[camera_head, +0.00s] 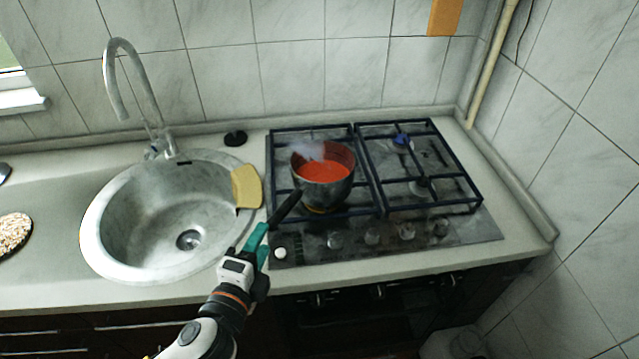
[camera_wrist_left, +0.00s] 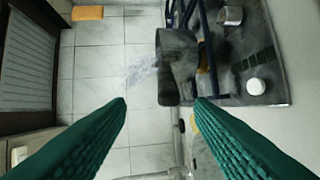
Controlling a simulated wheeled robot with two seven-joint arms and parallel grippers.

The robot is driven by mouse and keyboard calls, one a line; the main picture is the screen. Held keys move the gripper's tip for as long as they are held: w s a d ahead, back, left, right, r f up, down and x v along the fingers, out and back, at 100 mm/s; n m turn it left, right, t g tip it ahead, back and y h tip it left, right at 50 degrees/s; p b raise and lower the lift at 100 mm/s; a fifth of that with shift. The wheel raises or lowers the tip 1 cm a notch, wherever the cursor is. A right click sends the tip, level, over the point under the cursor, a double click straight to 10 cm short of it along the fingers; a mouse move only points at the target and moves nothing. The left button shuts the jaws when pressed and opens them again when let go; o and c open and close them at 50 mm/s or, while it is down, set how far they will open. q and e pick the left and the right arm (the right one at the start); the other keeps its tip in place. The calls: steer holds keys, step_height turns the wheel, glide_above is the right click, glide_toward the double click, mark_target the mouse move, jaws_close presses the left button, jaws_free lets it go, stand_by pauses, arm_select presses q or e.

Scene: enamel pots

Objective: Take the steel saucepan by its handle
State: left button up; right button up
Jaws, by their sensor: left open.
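The steel saucepan (camera_head: 335,190) stands on a front-left burner of the gas hob, holding red liquid with pale steam above it. Its dark handle (camera_head: 286,208) points toward the front left. My left gripper (camera_head: 262,238) is at the free end of the handle. In the left wrist view its two teal fingers (camera_wrist_left: 160,103) are apart, with the dark handle (camera_wrist_left: 168,88) seen nearly end-on ahead of the gap, closer to the right finger. I cannot tell whether either finger touches it. My right gripper is not in view.
The black pan grates (camera_head: 432,205) of the gas hob surround the pan, with a row of knobs (camera_head: 372,237) in front. A round sink (camera_head: 150,262) with a tall tap (camera_head: 112,85) is to the left. A yellow cloth or sponge (camera_head: 247,187) lies on the sink's right rim.

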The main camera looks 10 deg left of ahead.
mark_target(281, 207)
arm_select(q)
steer(key=w+p, duration=0.1)
steer(key=w, duration=0.2)
steer(key=w+f+p, duration=0.1)
steer(key=w, duration=0.2)
steer(key=w+f, duration=0.1)
steer(key=w, duration=0.2)
steer(key=shift+w+d+p, duration=0.3)
steer(key=shift+d+p, duration=0.1)
steer(key=shift+w+d+f, duration=0.1)
steer(key=shift+w+f, duration=0.1)
steer(key=shift+w, duration=0.25)
steer(key=shift+s, duration=0.1)
jaws_close()
stand_by(0.4)
steer(key=shift+r, duration=0.15)
